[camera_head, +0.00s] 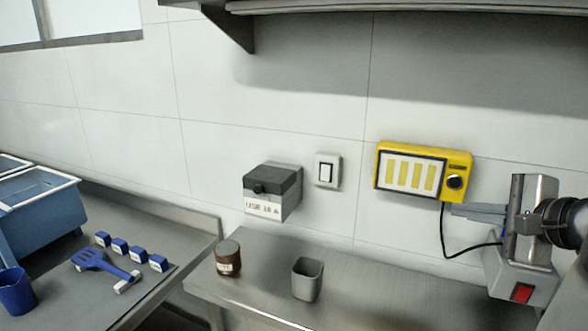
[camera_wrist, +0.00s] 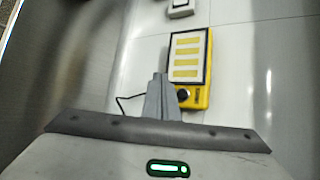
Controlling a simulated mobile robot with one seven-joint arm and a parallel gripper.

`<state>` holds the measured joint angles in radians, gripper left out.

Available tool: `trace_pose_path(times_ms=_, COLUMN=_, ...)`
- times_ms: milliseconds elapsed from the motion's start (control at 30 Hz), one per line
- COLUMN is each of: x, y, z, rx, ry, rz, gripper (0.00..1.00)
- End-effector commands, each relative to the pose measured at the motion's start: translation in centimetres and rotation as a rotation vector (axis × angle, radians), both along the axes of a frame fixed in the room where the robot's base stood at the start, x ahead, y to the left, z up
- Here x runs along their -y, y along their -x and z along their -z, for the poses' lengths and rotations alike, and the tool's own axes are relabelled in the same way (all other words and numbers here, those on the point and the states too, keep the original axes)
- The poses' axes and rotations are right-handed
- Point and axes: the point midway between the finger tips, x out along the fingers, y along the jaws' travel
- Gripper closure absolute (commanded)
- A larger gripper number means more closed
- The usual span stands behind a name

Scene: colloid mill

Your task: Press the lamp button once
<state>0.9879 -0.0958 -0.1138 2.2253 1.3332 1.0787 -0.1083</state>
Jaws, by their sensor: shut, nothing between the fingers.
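A yellow wall unit (camera_head: 424,145) with a pale panel of yellow bars hangs on the tiled wall. A round black button (camera_head: 454,182) sits at its lower right. The unit also shows in the wrist view (camera_wrist: 201,99), with the button (camera_wrist: 183,94) at its lower end. My gripper (camera_head: 456,209) is shut and empty. In the head view its tips are just below the unit and the button; in the wrist view the fingertips (camera_wrist: 160,76) appear beside the button. I see no clear contact. No text names the unit as the lamp.
A white rocker switch (camera_head: 327,171) and a grey box with a black top (camera_head: 271,191) are on the wall to the left. A black cable (camera_head: 443,236) hangs below the yellow unit. A brown jar (camera_head: 228,259) and grey cup (camera_head: 307,279) stand on the steel counter. A shelf overhangs above.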

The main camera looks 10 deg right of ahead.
Motion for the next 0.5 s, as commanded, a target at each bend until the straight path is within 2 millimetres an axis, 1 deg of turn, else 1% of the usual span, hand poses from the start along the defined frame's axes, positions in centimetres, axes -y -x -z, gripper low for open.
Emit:
trace_pose_path(times_ms=167, x=0.0, y=-0.1, z=0.0, rx=-0.001, ry=0.000, rz=-0.001, gripper=1.00)
trace_pose_path(times_ms=267, x=0.3, y=-0.5, z=0.0, rx=-0.002, ry=0.000, rz=-0.001, gripper=1.00)
trace_pose_path(times_ms=367, x=0.8, y=-1.3, z=0.0, rx=-0.004, ry=0.000, rz=-0.002, gripper=1.00)
trace_pose_path(times_ms=500, x=1.8, y=-3.0, z=-0.1, rx=-0.003, ry=-0.003, rz=-0.002, gripper=1.00)
